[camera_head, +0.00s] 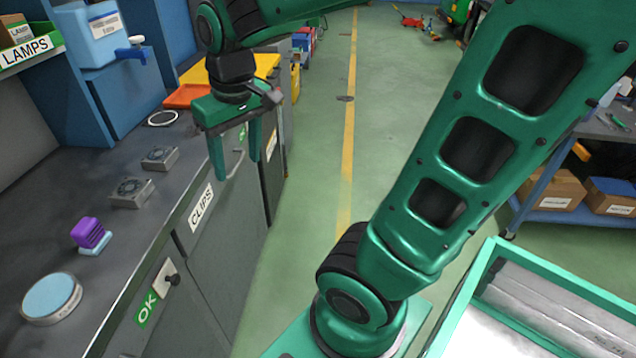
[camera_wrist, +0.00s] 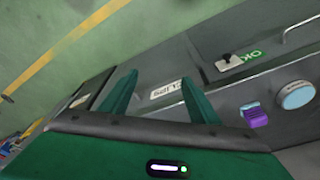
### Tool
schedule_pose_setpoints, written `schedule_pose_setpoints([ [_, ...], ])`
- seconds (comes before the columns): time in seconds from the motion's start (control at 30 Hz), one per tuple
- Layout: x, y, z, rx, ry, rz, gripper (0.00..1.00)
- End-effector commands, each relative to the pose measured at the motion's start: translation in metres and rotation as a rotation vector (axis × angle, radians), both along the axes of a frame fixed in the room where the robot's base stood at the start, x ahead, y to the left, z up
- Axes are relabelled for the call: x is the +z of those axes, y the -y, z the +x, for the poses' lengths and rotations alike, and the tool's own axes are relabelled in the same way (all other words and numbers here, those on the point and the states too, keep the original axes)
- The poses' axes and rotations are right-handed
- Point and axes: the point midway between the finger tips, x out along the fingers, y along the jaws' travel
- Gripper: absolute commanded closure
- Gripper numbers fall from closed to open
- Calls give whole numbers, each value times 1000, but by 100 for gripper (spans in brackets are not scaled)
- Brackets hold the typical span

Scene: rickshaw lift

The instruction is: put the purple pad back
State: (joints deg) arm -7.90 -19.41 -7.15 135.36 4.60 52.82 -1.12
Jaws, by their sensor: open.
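The purple pad (camera_head: 88,232) is a small purple block at the left of the head view. It sits on a light blue base (camera_head: 97,246) on the dark grey bench top. It also shows in the wrist view (camera_wrist: 256,116), right of the fingers. My gripper (camera_head: 235,168) is green, with two fingers pointing down. It is open and empty, out past the bench's front edge, beyond the pad and to its right. It is not touching the pad. In the wrist view my two fingers (camera_wrist: 160,97) stand apart with nothing between them.
A round blue-topped disc (camera_head: 52,298) lies nearer on the bench. Two grey fan-like squares (camera_head: 131,192) lie beyond the pad. An orange tray (camera_head: 187,96) is farther back. The cabinet front carries CLIPS (camera_head: 201,208) and OK (camera_head: 148,309) labels.

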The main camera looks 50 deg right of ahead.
Motion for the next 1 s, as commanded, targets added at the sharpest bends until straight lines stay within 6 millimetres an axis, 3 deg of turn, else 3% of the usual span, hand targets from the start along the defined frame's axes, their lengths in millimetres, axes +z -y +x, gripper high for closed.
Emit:
schedule_pose_setpoints([
  [0.03, -7, 25, -24, -90, -26, 4, 44],
  [0.13, -20, 60, -69, -242, -80, 16, 44],
  [0.3, -37, 88, -130, -433, -149, 42, 44],
  [0.4, -42, 96, -150, -495, -171, 54, 44],
  [0.53, -45, 98, -160, -523, -182, 60, 44],
  [1.0, -45, 98, -159, -521, -182, 60, 44],
])
